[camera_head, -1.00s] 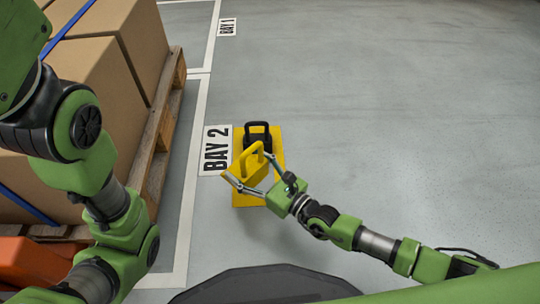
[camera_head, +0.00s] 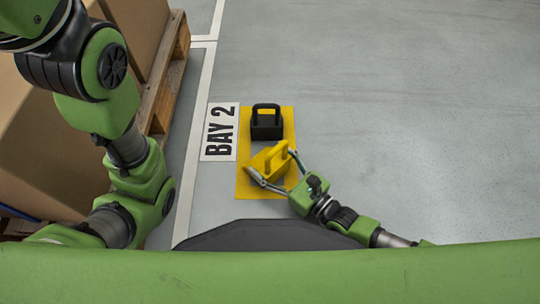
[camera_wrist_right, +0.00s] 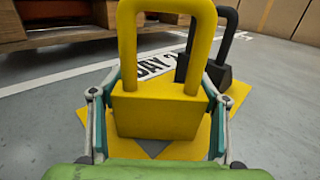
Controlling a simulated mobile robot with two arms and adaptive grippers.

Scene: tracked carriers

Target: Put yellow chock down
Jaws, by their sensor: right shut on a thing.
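The yellow chock (camera_head: 269,163), a block with a loop handle, is between the fingers of my right gripper (camera_head: 272,167), which is shut on it. In the right wrist view the chock (camera_wrist_right: 160,117) sits upright between both fingers. It is over the near half of a yellow floor mat (camera_head: 244,185), turned at an angle to it. I cannot tell whether its underside touches the mat. A black chock (camera_head: 266,129) with a handle stands on the far half, just beyond the yellow one. My left arm is at the left; its gripper is out of view.
A BAY 2 sign (camera_head: 219,132) lies on the floor left of the mat, beside a white line (camera_head: 201,110). A wooden pallet (camera_head: 166,85) with cardboard boxes (camera_head: 143,30) stands further left. The grey floor to the right is clear.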

